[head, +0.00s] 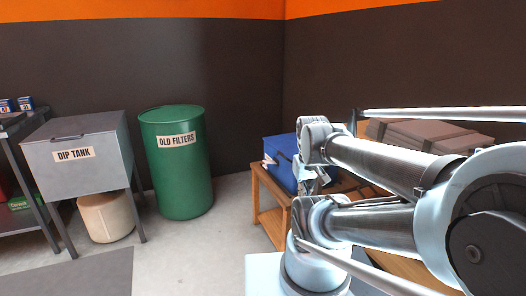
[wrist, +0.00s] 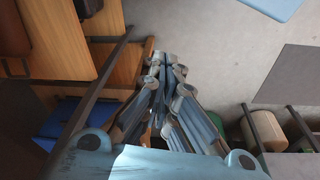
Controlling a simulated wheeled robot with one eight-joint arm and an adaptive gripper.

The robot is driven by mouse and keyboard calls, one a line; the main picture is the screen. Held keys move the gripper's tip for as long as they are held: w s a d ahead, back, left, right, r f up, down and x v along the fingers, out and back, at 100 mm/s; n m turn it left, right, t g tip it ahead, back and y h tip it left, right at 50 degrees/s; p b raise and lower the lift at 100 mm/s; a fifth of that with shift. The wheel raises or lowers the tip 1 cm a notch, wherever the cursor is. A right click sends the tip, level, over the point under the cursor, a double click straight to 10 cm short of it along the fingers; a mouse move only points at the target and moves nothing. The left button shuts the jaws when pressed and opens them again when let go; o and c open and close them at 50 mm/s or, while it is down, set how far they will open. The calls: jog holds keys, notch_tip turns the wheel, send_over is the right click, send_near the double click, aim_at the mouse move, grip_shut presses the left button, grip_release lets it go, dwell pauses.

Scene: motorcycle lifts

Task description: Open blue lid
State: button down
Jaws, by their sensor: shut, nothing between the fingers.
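A blue box with a blue lid (head: 280,148) stands on a wooden bench in the head view, left of my arm. A white part shows at its left front. The lid looks down, but my arm hides the box's right side. Blue surfaces of the box (wrist: 72,122) also show at the lower left of the wrist view, partly behind a dark bar. My gripper (wrist: 168,62) is shut and empty in the wrist view, to the right of the blue box. In the head view my gripper (head: 312,182) is in front of the box's right part; contact cannot be told.
The wooden bench (head: 269,199) carries the box, and brown cases (head: 425,135) lie behind my arm. A green drum (head: 180,172) and a grey dip tank (head: 75,150) stand to the left. Open floor (head: 190,250) lies in front of the drum.

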jog(key=w+a+r+n+h, duration=0.1)
jog(key=w+r+n+h, duration=0.15)
jog(key=w+n, duration=0.55)
jog(key=w+a+r+n+h, duration=0.1)
jog(key=w+r+n, duration=0.2)
jog(key=w, duration=0.8)
jog(key=w+a+f+n+h, duration=0.2)
jog(key=w+a+f+n, duration=0.25)
jog(key=w, duration=0.45)
jog(key=w+a+f+n+h, duration=0.1)
jog(key=w+a+f+n, duration=0.2)
jog(key=w+a+n, duration=0.45)
jog(key=w+d+f+m, duration=0.1)
jog(key=w+d+f, duration=0.3)
jog(key=d, duration=0.5)
jog(key=shift+w+f+m, duration=0.2)
jog(key=shift+w+m, duration=0.2)
jog(key=shift+w, duration=0.05)
jog(key=shift+d+r, duration=0.1)
jog(key=shift+r, duration=0.05)
